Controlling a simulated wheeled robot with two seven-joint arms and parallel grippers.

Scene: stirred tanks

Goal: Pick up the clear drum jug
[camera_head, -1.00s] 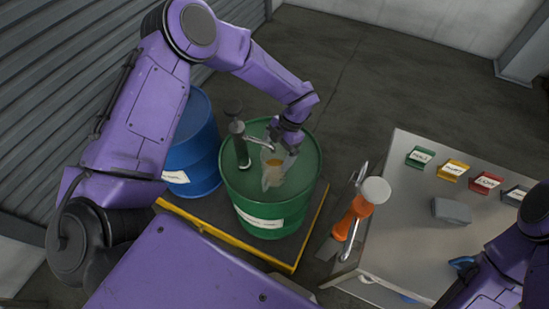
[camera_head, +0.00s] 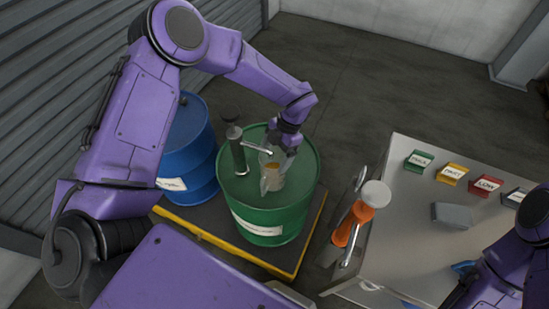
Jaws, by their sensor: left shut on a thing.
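The clear drum jug (camera_head: 272,178) is over the top of the green drum (camera_head: 268,218), under the spout of the drum's pump (camera_head: 238,155). It looks see-through with a tan tint. My left gripper (camera_head: 284,150) points down at the jug from behind and is shut on it. The fingers partly cover the jug's upper side. I cannot tell whether the jug's base touches the drum lid. Of my right arm, a purple part shows at the lower right edge; its gripper fingers are not in view.
A blue drum (camera_head: 188,150) stands left of the green one on a yellow-edged pallet (camera_head: 228,250). The table bears colored labelled bins (camera_head: 453,174) and a grey block (camera_head: 451,215).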

